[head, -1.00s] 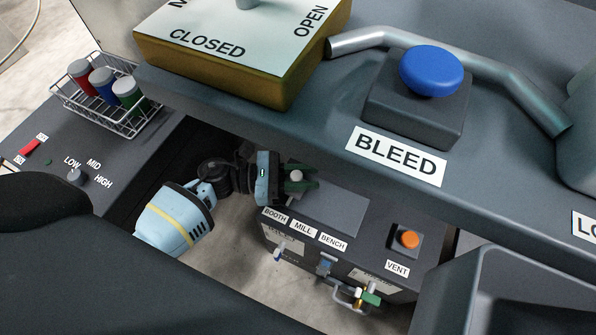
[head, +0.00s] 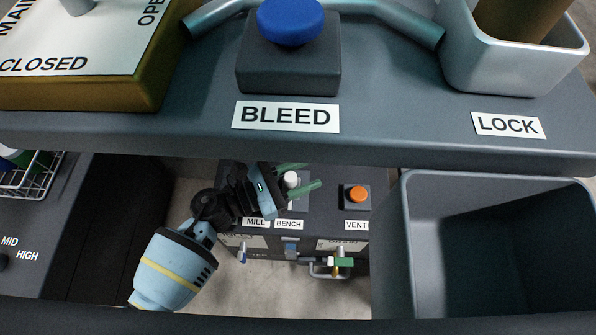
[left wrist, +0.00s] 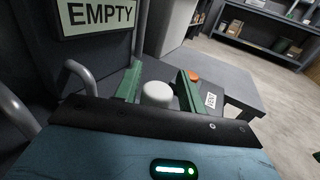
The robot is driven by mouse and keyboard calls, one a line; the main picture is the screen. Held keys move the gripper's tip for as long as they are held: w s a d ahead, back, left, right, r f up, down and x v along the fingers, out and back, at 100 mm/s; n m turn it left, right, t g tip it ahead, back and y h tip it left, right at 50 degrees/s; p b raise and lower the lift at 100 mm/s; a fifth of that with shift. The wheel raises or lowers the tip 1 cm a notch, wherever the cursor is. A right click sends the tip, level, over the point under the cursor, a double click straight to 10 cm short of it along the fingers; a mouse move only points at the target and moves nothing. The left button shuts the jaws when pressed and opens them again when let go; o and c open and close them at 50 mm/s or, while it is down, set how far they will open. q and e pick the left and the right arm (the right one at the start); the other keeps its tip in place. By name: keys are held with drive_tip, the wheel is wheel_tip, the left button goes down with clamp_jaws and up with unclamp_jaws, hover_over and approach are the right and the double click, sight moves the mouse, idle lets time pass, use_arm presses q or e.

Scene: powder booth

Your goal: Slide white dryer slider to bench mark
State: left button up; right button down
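The white slider knob (head: 291,179) stands on the low dark panel, directly behind the BENCH label (head: 288,224) and right of the MILL label (head: 255,222). My left gripper (head: 300,178) reaches in from the left with its green fingers on the far and near sides of the knob. In the left wrist view the knob (left wrist: 157,94) sits between the two spread fingers (left wrist: 159,80), close to the palm edge. Narrow gaps show beside it, so the gripper looks open. Contact with the palm is unclear. The knob's base is hidden. My right gripper is out of view.
An orange button (head: 357,194) with a VENT label (head: 356,225) is right of the knob. Small valves (head: 340,262) hang below. A deep grey bin (head: 388,240) stands at right.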

use_arm(q)
drive_tip(key=shift+o, duration=0.5)
drive_tip(key=shift+a, duration=0.2)
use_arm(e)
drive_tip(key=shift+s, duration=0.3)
use_arm(q)
drive_tip(key=p+v, duration=0.1)
drive_tip(key=v, duration=0.6)
drive_tip(key=shift+s+a, duration=0.15)
drive_tip(key=shift+a, duration=0.1)
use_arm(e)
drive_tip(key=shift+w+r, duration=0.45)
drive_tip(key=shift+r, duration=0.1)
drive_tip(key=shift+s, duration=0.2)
